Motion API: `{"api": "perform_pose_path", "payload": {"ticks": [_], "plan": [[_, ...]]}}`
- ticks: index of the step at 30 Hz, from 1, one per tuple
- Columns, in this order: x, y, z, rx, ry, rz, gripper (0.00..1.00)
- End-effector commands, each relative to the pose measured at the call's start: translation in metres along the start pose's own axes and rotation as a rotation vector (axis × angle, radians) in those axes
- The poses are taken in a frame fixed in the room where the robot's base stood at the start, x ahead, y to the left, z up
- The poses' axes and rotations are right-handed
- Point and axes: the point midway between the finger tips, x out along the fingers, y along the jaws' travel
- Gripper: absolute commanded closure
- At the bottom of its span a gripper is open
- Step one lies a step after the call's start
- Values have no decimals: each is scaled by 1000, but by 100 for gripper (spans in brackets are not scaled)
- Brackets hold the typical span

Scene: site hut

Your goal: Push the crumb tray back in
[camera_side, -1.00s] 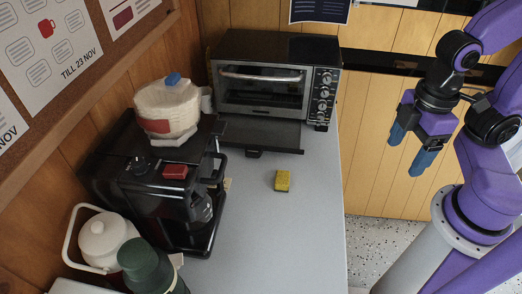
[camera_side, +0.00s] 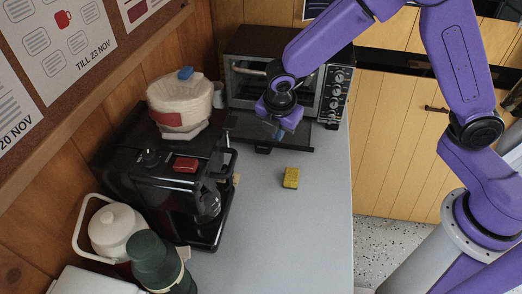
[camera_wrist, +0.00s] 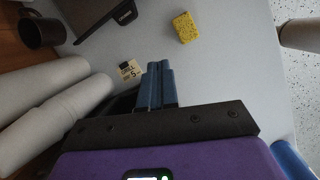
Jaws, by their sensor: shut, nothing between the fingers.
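The black crumb tray (camera_side: 325,140) sticks out from under the front of the toaster oven (camera_side: 344,62) in the side view, low over the counter. Its small front handle (camera_side: 263,150) shows on the near edge. My gripper (camera_side: 277,132) is in front of the oven, above the tray in the picture; I cannot tell whether it touches it. It hides part of the tray and oven door. In the wrist view my gripper's blue fingers (camera_wrist: 160,85) are together and empty.
A yellow sponge (camera_side: 291,177) lies on the counter (camera_side: 270,235) in front of the tray; it also shows in the wrist view (camera_wrist: 185,27). A black coffee machine (camera_side: 165,185) with filters on top stands at the left. A green flask (camera_side: 155,262) and white pot (camera_side: 115,230) are nearer.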

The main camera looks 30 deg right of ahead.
Motion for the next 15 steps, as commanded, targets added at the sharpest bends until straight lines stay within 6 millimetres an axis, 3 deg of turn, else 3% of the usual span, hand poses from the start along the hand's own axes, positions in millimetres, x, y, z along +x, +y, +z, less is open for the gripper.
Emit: {"api": "perform_pose_path", "payload": {"ticks": [1,6,9,15], "plan": [[18,14,-1,-60,-17,-5,100],[63,46,1,-243,-56,-7,100],[80,57,2,-312,-69,-8,100],[94,63,3,-362,-78,-10,100]]}}
